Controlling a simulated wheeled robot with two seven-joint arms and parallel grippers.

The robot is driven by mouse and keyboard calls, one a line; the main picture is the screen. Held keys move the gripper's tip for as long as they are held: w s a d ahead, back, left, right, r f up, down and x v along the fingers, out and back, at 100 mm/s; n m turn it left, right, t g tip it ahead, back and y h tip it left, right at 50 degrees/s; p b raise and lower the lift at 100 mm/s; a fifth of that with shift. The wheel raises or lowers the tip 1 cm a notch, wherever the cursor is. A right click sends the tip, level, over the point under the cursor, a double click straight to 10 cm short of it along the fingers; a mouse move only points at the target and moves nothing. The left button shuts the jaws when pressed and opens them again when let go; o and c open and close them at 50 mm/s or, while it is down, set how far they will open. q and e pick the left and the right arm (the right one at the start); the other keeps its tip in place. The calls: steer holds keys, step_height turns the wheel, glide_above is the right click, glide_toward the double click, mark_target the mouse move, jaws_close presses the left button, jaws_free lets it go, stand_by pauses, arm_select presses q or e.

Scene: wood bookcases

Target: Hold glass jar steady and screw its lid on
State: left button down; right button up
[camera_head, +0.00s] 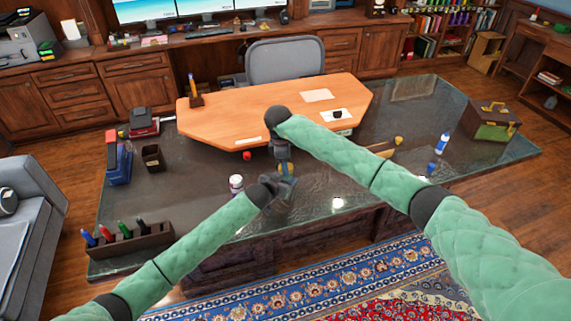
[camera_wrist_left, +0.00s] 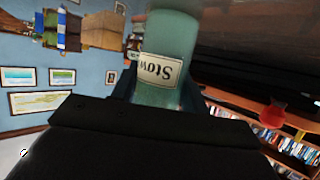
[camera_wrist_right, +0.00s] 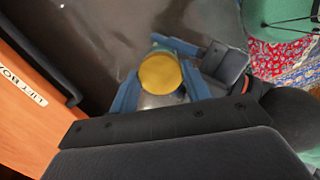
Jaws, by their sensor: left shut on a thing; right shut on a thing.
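The pale green glass jar (camera_wrist_left: 168,40) with a white label fills the upper middle of the left wrist view. My left gripper (camera_wrist_left: 160,88) is shut around it, with dark blue fingers on both sides. The round gold lid (camera_wrist_right: 160,73) shows from above in the right wrist view, at the jar's top. My right gripper (camera_wrist_right: 160,92) is shut on it, with one blue finger on either side. In the head view my right gripper (camera_head: 283,158) points down just above my left gripper (camera_head: 285,187). The grippers mostly hide the jar there. I cannot tell how the lid's threads sit.
The dark glass-topped desk (camera_head: 200,185) carries an orange board (camera_head: 230,110) behind the grippers. A white jar (camera_head: 236,184) stands close left of my left gripper. A pen rack (camera_head: 130,242) is at front left; a blue-and-white bottle (camera_head: 441,143) and a case (camera_head: 493,122) are right.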

arm_select(q)
steer(key=shift+s+d, duration=0.1)
arm_select(e)
steer(key=o, duration=1)
steer(key=shift+r, duration=0.15)
steer(key=shift+o, duration=0.2)
steer(key=shift+s, duration=0.1)
step_height(320, 180, up, 12)
steer(key=a, duration=0.1)
steer(key=shift+a, duration=0.2)
arm_select(q)
steer(key=c, duration=0.7)
jaws_free()
steer(key=shift+o, duration=0.2)
